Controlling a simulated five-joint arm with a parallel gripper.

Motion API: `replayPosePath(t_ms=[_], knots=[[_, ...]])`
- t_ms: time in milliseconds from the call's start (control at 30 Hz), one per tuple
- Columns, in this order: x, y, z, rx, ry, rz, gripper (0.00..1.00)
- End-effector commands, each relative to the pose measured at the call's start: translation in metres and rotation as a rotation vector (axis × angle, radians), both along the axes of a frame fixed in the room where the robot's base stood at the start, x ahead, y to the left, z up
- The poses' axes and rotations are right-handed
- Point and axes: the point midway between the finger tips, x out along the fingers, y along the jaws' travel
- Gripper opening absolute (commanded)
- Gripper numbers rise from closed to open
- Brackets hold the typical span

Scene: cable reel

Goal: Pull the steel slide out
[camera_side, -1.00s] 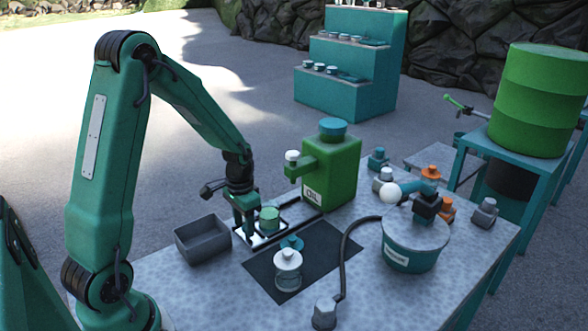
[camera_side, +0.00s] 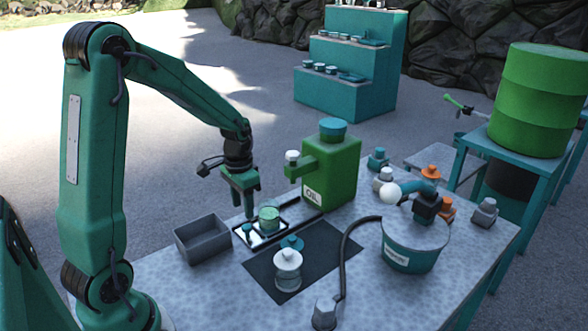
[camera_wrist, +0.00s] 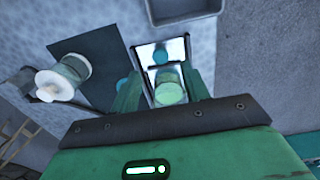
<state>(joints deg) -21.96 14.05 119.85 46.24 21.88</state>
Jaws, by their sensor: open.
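The steel slide (camera_side: 258,238) appears to be the shiny, mirror-like plate in a dark frame on the table, with a small teal knob (camera_side: 247,230) at its left end. A green round container (camera_side: 269,217) stands at the other end. In the wrist view the plate (camera_wrist: 149,55), the teal knob (camera_wrist: 160,56) and the green container (camera_wrist: 169,90) lie between and beyond the fingers. My gripper (camera_side: 246,209) is open and empty, above the plate near the knob. Its fingers (camera_wrist: 163,76) are apart in the wrist view.
A grey open bin (camera_side: 203,241) is left of the plate. A dark mat (camera_side: 312,262) with a white spool (camera_side: 288,270) lies in front. A green oil can (camera_side: 335,175) stands close behind on the right. A teal tub (camera_side: 415,252) is farther right.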

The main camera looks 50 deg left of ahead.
Motion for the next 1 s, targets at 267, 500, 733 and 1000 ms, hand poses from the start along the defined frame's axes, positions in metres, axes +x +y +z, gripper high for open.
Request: replayPosePath(t_ms=[267,500,733,1000], knots=[[0.000,0.000,0.017,0.000,0.000,0.001,0.46],[0.000,0.000,0.018,0.000,0.000,0.001,0.46],[-0.001,-0.003,0.023,0.004,-0.010,-0.001,0.46],[-0.009,-0.026,0.052,0.025,-0.072,-0.003,0.46]])
